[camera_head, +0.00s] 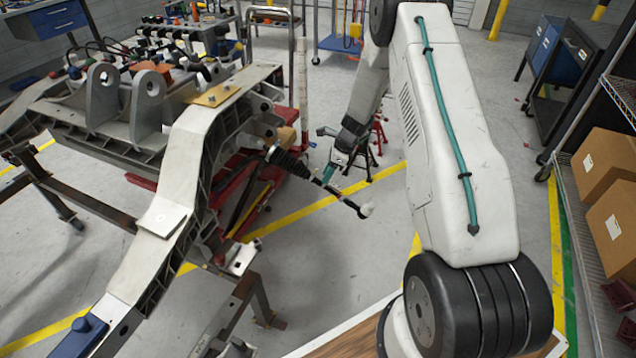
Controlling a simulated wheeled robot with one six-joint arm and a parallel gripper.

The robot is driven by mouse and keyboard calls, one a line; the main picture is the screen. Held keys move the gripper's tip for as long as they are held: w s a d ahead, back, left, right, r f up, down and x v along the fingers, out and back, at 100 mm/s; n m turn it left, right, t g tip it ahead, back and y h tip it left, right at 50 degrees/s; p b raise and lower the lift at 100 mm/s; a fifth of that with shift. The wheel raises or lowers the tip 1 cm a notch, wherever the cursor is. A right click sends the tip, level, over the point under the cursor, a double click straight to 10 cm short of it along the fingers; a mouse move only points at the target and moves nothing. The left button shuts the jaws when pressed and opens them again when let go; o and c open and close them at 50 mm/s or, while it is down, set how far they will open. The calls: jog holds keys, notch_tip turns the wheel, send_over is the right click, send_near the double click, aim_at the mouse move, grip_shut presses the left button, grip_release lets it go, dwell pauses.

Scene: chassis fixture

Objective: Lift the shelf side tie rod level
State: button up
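The shelf side tie rod (343,199) sticks out from the chassis fixture (190,140) toward the shelf on the right. It slopes down from its black ribbed boot (287,160) to a pale end (365,211), so it is tilted, not level. My gripper (329,174) is at the middle of the rod, just past the boot, with a teal finger overlapping the rod in the picture. The view is too small to tell whether the fingers touch the rod or are closed on it. My white arm (450,140) reaches in from the right.
A wire shelf (574,213) with cardboard boxes (612,228) stands at the right. Red stands (378,137) are on the floor behind my gripper. A metal stand leg (262,300) is below the chassis. The floor under the rod's end looks clear.

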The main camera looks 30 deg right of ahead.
aim_at(318, 182)
jog(key=shift+w+d+r+m+t, duration=0.15)
jog(key=shift+w+d+r+m, duration=0.1)
jog(key=shift+w+m, duration=0.15)
jog(key=shift+w+d+r+m+t, duration=0.1)
jog(key=shift+w+r+m+t, duration=0.15)
jog(key=shift+w, duration=0.2)
jog(key=shift+w+d+f+m, duration=0.1)
jog(key=shift+w+f+m, duration=0.1)
jog(key=shift+m, duration=0.45)
jog(key=shift+h, duration=0.3)
jog(key=x, duration=0.7)
jog(key=shift+f, duration=0.25)
jog(key=shift+c, duration=0.3)
